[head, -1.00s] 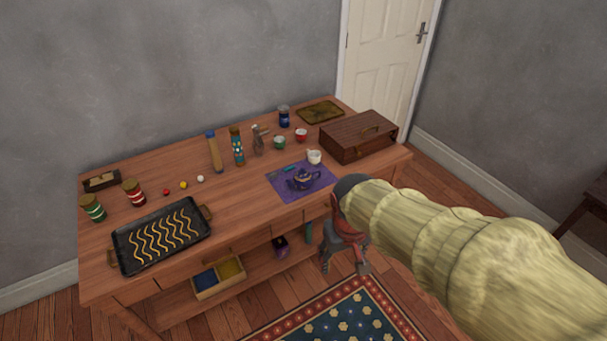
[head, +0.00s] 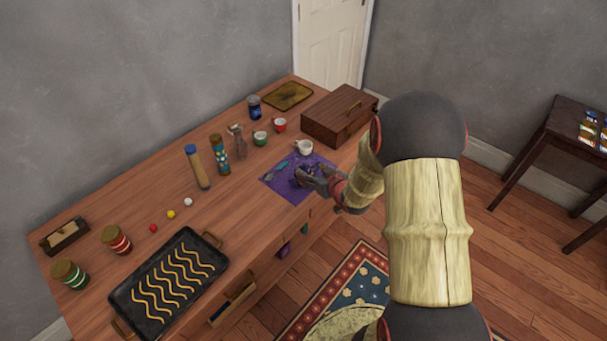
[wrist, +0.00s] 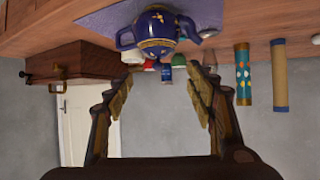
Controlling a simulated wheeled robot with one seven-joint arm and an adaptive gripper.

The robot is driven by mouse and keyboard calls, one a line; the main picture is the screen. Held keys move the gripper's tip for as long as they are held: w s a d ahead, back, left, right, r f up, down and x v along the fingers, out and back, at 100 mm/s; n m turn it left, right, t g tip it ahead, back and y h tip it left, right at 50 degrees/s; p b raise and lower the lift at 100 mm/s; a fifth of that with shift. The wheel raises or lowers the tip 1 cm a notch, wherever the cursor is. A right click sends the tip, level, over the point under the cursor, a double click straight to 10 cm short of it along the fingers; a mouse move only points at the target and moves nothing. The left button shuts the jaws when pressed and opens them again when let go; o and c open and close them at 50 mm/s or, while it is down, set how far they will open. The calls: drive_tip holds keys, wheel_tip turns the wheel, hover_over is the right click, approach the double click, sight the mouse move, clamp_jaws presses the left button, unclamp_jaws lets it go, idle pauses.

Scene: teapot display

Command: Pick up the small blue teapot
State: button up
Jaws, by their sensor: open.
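The small blue teapot (wrist: 157,30), dark blue with gold trim, stands on a purple cloth (wrist: 98,22) on the wooden table. The wrist view is upside down and shows the teapot at the top, beyond my fingertips and not between them. In the head view the teapot (head: 303,171) is partly hidden by my gripper (head: 318,181), which is at the right part of the purple cloth (head: 277,183). In the wrist view my gripper (wrist: 158,82) is open and empty, with its two fingers spread apart.
A white cup (head: 304,147) stands close behind the teapot. Green (head: 260,138) and red (head: 279,125) cups and a wooden box (head: 339,115) are further back. Two upright tubes (head: 219,155) stand left of the cloth. A black tray (head: 168,283) lies at the front left.

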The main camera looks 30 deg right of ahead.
sight(304, 164)
drive_tip(key=b+x, duration=0.1)
drive_tip(key=x, duration=0.1)
drive_tip(key=shift+w+f, duration=0.1)
drive_tip(key=shift+w, duration=0.25)
drive_tip(key=b+x, duration=0.1)
drive_tip(key=x, duration=0.3)
drive_tip(key=shift+w+d+f+b, duration=0.1)
drive_tip(key=shift+d+b, duration=0.05)
drive_tip(key=shift+b, duration=0.25)
drive_tip(key=shift+w+f, duration=0.1)
drive_tip(key=shift+w, duration=0.35)
drive_tip(key=c, duration=0.3)
drive_tip(key=c, duration=0.9)
drive_tip(key=shift+s, duration=0.1)
drive_tip(key=shift+c, duration=1.2)
drive_tip(key=shift+f, duration=0.1)
clamp_jaws()
